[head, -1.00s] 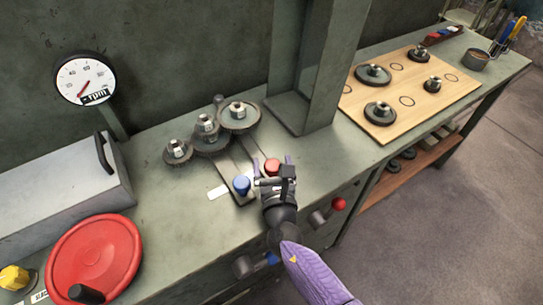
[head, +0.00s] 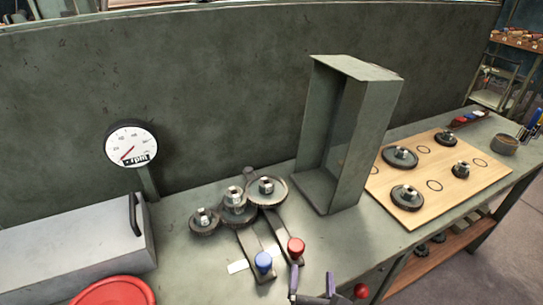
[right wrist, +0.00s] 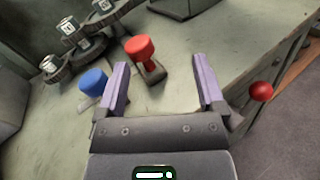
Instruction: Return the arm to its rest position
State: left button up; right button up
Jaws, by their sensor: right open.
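My right gripper (head: 312,297) shows at the bottom edge of the head view, with only its purple fingers in sight. In the right wrist view its two purple fingers (right wrist: 160,88) are apart with nothing between them. A red knob (head: 296,248) and a blue knob (head: 263,262) on levers stand just beyond it. In the right wrist view the red knob (right wrist: 139,48) is ahead of the fingers and the blue knob (right wrist: 93,82) is left of the left finger. My left gripper is in neither view.
Meshed gears (head: 238,210) sit behind the levers. A green upright frame (head: 308,190) stands right of them, then a wooden board (head: 460,205) with gears. A red ball knob (head: 361,291) sticks out at the bench front. A gauge (head: 131,144) and a red wheel (head: 115,292) are at left.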

jog(key=s+d+f+m+g+h, duration=0.2)
jog(key=s+d+m+g+h, duration=0.55)
jog(key=m, duration=1.25)
jog(key=s+a+m+g+y, duration=0.3)
jog(key=s+m+g+y, duration=0.4)
jog(key=s+m+y, duration=0.3)
jog(key=s+f+g+y, duration=0.1)
jog(key=s+f, duration=0.1)
jog(key=f, duration=0.7)
jog(key=s+f+g, duration=0.1)
jog(key=s+f, duration=0.1)
jog(key=f, duration=0.8)
jog(key=s+d+f, duration=0.1)
jog(key=s+f, duration=0.3)
jog(key=s, duration=0.2)
jog(key=s+d+f+n, duration=0.1)
jog(key=s+d+f, duration=0.1)
jog(key=s+f, duration=0.2)
jog(key=s, duration=0.3)
jog(key=shift+d+f, duration=0.2)
jog(key=shift+f, duration=0.05)
